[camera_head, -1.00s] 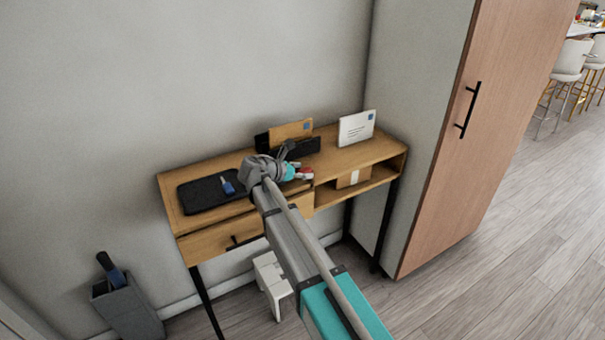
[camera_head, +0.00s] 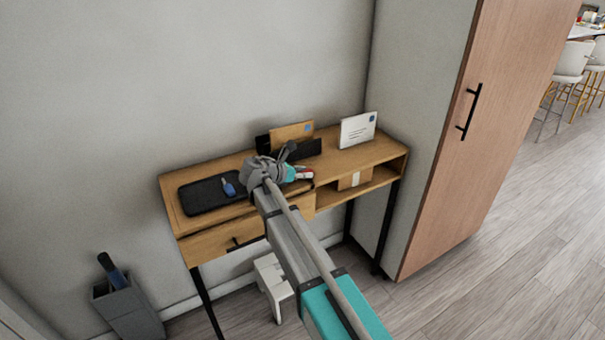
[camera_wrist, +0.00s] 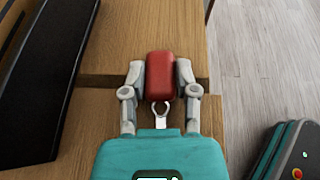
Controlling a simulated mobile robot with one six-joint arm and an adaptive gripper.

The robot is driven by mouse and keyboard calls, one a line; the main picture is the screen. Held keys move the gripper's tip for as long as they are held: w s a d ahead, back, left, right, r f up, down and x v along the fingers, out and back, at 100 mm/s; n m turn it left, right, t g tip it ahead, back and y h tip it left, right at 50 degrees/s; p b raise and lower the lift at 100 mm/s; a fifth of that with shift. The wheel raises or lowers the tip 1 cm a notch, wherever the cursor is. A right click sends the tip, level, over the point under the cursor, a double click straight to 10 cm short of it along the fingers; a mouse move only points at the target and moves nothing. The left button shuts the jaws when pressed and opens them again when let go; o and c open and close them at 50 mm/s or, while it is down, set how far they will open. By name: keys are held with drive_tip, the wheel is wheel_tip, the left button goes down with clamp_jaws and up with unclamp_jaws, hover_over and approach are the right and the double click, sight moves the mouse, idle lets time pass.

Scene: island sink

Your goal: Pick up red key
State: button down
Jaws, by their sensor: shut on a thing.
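The red key (camera_wrist: 160,76) has a red block-like head and a metal ring and shaft pointing toward my wrist. In the wrist view my gripper (camera_wrist: 160,80) is shut on its red head, one finger against each side. In the head view the red key (camera_head: 304,174) shows only as a small red patch beside my gripper, over the wooden desk (camera_head: 222,165). My arm hides most of it there. I cannot tell whether the key still touches the desk top.
A blue key (camera_head: 229,189) lies on a black tray (camera_head: 196,197) at the desk's left. A black holder (camera_head: 309,149) with a brown envelope (camera_head: 291,132) stands behind my gripper. A white envelope (camera_head: 358,130) stands at the right. A tall cabinet (camera_head: 465,150) borders the desk's right.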

drive_tip(key=shift+r, duration=0.1)
drive_tip(key=shift+r+p, duration=0.95)
drive_tip(key=shift+p, duration=0.1)
drive_tip(key=s+d+r+p, duration=0.3)
drive_tip(key=s+r+p, duration=0.8)
drive_tip(key=s, duration=0.2)
drive_tip(key=shift+s+d, duration=0.3)
drive_tip(key=shift+d, duration=0.05)
